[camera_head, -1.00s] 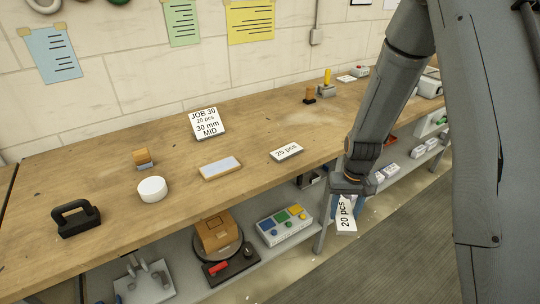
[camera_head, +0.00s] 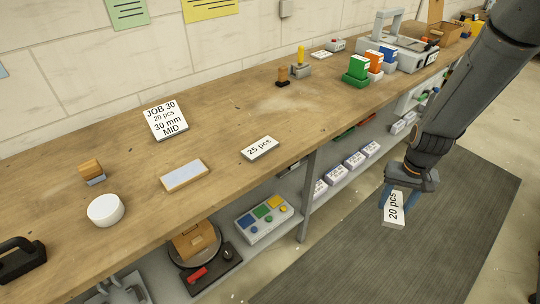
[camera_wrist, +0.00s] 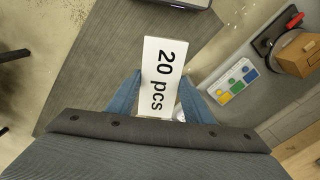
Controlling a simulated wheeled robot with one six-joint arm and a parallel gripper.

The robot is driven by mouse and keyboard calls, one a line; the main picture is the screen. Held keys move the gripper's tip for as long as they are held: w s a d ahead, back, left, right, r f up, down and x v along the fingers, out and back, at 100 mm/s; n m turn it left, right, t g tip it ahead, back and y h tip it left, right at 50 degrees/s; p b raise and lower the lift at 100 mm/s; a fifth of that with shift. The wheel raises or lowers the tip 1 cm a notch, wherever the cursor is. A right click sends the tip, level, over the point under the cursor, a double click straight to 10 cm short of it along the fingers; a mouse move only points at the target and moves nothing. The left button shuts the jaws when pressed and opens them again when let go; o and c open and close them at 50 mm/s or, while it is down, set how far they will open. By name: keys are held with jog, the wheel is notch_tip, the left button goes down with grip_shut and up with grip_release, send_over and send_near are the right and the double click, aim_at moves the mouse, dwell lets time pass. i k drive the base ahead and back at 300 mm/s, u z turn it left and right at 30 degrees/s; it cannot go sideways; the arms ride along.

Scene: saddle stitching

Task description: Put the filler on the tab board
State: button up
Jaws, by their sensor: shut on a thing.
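My gripper (camera_head: 398,200) is shut on a white block labelled "20 pcs" (camera_head: 394,212), which seems to be the filler. It holds the block beyond the bench's front edge, above the dark floor mat. In the wrist view the block (camera_wrist: 161,78) sits between the blue fingers, its label facing the camera. No thing is marked as the tab board; a flat wooden-edged board with a pale top (camera_head: 185,176) lies on the bench and could be it. A similar block labelled "25 pcs" (camera_head: 260,148) lies to its right.
A job card (camera_head: 165,119) reads "JOB 30, 20 pcs, 30 mm MID". A white round tub (camera_head: 105,210) and a black-handled tool (camera_head: 20,262) stand at left. Green, orange and blue boxes and a grey machine (camera_head: 400,50) stand far right. The bench middle is clear.

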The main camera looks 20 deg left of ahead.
aim_at(184, 173)
jog(key=u, duration=1.3)
